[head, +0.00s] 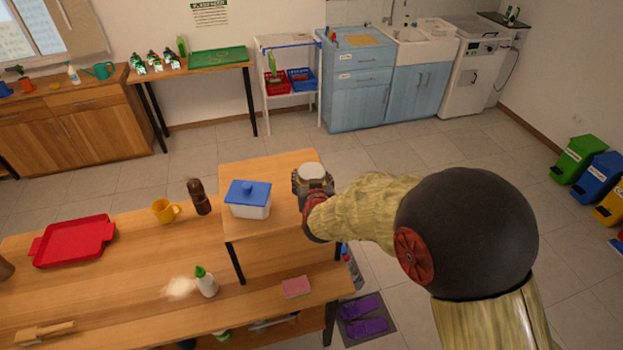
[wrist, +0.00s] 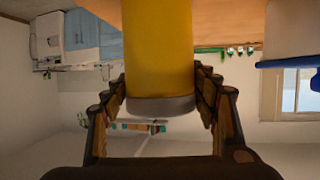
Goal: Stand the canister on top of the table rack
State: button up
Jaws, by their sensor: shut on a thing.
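The canister is a yellow cylinder (wrist: 158,45) with a grey-white lid, and the lid (head: 311,171) shows in the head view. My gripper (head: 313,187) is shut on the canister near its lid end, with one finger on each side in the wrist view (wrist: 160,82). The canister looks upright. The table rack (head: 265,167) is a raised wooden shelf with black legs on the table. The canister is at the right edge of the rack top in the head view. The gripper hides its lower part there, so I cannot tell whether it touches the rack.
A white box with a blue lid (head: 249,199) stands on the rack, left of my gripper. The rack top behind it is clear.

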jog(key=shift+f, duration=0.1)
jog(key=o, duration=1.2)
jog(key=shift+o, duration=0.2)
